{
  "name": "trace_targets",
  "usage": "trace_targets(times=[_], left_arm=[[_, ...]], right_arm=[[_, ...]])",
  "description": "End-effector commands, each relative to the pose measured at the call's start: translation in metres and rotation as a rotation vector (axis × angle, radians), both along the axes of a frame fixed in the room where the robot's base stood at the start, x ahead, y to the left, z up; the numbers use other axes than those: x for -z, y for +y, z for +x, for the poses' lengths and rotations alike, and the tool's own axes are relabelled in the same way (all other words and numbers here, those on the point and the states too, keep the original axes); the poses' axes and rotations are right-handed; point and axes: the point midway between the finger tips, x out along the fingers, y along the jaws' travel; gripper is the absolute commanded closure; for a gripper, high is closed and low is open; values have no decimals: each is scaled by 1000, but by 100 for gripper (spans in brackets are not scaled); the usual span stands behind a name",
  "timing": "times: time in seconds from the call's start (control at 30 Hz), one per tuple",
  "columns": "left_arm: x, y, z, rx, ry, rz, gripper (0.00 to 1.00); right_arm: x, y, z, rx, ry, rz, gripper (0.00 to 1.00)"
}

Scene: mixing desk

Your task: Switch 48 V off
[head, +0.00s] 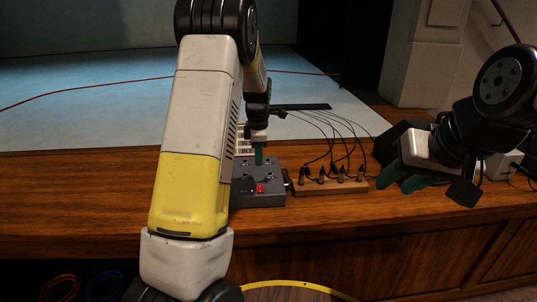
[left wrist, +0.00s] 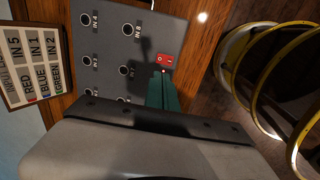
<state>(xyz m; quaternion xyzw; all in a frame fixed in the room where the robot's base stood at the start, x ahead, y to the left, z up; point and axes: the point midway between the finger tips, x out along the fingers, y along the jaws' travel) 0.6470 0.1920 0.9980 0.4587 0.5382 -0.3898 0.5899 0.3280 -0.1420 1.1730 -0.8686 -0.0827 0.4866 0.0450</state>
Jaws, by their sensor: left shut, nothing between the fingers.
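A grey box (head: 258,201) with several round input sockets sits on the wooden desk. It carries a small red rocker switch (head: 260,188), which also shows in the left wrist view (left wrist: 164,58); its 48 V marking is too small to read. My left gripper (head: 258,160) points down over the box, its green fingers shut and empty. In the left wrist view its fingertips (left wrist: 163,77) are right beside the red switch; I cannot tell whether they touch it. A small red glow shows at the tips. My right gripper (head: 403,183) is open and empty at the right, away from the box.
A wooden block (head: 330,187) holding several cable plugs stands right of the box, with black cables rising behind. A label card (left wrist: 27,62) stands by the box. Yellow cable loops (left wrist: 238,62) lie past the desk edge. The desk left of my arm is clear.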

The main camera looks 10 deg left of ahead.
Motion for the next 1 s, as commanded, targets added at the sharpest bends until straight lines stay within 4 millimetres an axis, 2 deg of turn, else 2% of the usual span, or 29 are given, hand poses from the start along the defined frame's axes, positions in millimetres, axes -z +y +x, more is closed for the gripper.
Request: trace_targets(times=[0.03,0.2,0.43,0.63,1.0], left_arm=[[13,1,0,-1,5,0,100],[50,2,5,0,5,1,100],[89,4,10,1,2,1,100],[104,3,12,1,0,0,100],[106,4,13,1,0,0,100]], right_arm=[[0,0,0,0,0,0,64],[0,0,0,0,0,0,64],[0,0,0,0,0,0,64],[0,0,0,0,0,0,64],[0,0,0,0,0,0,64]])
